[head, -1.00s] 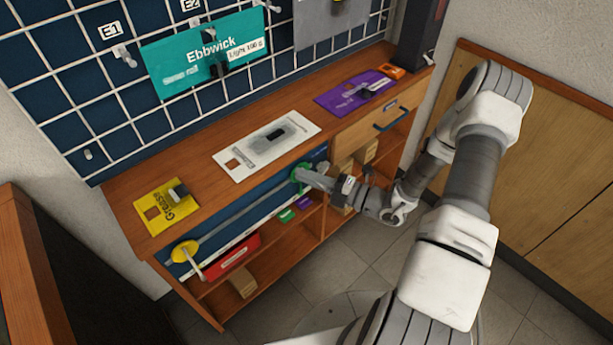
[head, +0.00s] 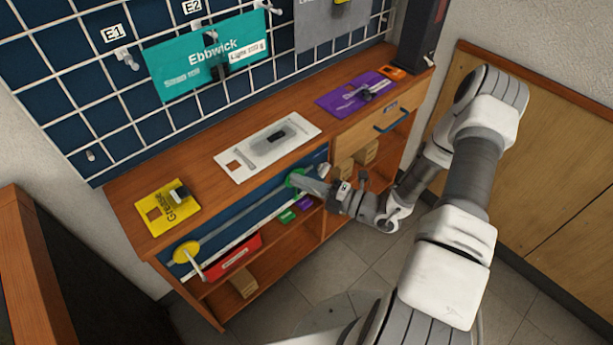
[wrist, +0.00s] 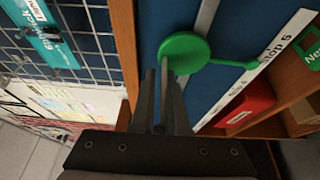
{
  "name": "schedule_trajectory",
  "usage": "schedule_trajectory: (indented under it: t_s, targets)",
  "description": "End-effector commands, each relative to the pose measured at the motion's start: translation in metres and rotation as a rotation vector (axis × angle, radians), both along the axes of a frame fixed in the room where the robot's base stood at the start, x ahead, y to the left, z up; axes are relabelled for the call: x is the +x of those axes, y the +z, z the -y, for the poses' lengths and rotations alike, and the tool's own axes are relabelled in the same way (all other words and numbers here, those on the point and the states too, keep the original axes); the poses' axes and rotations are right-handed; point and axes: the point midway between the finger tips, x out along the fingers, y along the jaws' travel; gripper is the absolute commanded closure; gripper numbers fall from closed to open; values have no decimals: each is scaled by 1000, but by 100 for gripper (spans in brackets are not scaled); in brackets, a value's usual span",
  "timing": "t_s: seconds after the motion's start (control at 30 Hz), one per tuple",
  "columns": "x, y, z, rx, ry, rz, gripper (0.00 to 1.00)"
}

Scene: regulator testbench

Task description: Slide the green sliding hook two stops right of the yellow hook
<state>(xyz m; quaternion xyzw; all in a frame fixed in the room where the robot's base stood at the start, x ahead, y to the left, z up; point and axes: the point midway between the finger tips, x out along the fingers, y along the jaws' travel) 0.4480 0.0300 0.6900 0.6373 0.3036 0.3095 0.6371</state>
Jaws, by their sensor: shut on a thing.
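The green sliding hook (head: 292,179) sits on the rail along the blue front panel of the workbench, toward the panel's right end. It shows in the wrist view as a green disc (wrist: 187,48) with a thin arm pointing to a white strip printed "Stop 5" (wrist: 277,45). My gripper (head: 304,184) is shut on the green hook; its dark fingers meet at the disc's lower left in the wrist view (wrist: 165,78).
The bench top (head: 215,205) above carries a yellow card (head: 152,217), a white plate (head: 236,165) and a purple card (head: 338,99). A red box (head: 235,255) and small bins lie on the shelf below. A drawer with a dark handle (head: 391,119) is right of the panel.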

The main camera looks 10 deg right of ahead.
Motion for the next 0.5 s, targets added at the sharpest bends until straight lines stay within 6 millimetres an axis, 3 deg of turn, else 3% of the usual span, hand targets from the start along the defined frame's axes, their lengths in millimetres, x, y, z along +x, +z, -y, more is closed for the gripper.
schedule_trajectory:
  t_s: [0.5]
  targets:
    - [-62, -5, -105, -8, 2, -20, 100]
